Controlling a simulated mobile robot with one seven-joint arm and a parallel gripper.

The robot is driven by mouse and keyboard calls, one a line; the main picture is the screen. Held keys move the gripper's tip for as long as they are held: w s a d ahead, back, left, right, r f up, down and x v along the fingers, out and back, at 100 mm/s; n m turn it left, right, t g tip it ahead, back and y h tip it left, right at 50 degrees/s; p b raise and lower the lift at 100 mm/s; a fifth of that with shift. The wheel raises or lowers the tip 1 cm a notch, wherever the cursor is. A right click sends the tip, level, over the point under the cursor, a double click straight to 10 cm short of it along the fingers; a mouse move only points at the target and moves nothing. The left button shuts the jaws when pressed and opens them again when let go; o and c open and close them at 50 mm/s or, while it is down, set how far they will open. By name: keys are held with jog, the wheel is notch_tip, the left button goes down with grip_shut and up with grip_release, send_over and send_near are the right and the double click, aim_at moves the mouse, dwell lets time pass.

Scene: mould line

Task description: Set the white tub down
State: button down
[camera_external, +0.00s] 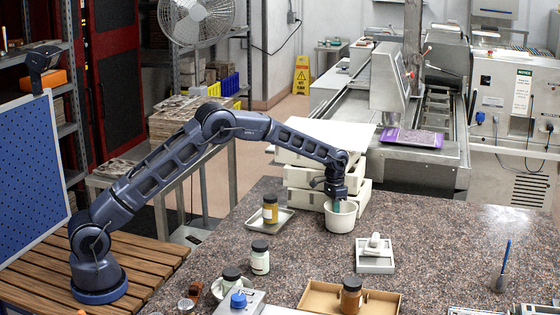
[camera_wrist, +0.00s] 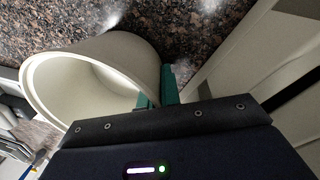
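The white tub (camera_external: 340,217) is at the back of the speckled stone counter, just in front of a stack of cream boxes. My gripper (camera_external: 336,205) points down at the tub's near rim. In the wrist view the tub (camera_wrist: 95,75) shows its open mouth and empty inside. The green fingers (camera_wrist: 157,90) of my gripper are close together with the tub's wall between them, so the gripper is shut on the rim. The tub looks about upright in the outside view. I cannot tell whether its base touches the counter.
The cream boxes (camera_external: 299,178) stand close behind the tub. A jar (camera_external: 270,210) on a metal tray is to the left, and a white dish with a block (camera_external: 376,262) is in front to the right. The counter's right side (camera_external: 455,235) is mostly clear.

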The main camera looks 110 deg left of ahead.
jog(key=shift+f, duration=0.2)
jog(key=c, duration=1.6)
grip_release()
jog(key=shift+r, duration=0.1)
notch_tip(320, 180, up, 12)
jog(key=a, duration=0.1)
jog(key=shift+s, duration=0.45)
jog(key=shift+r, duration=0.1)
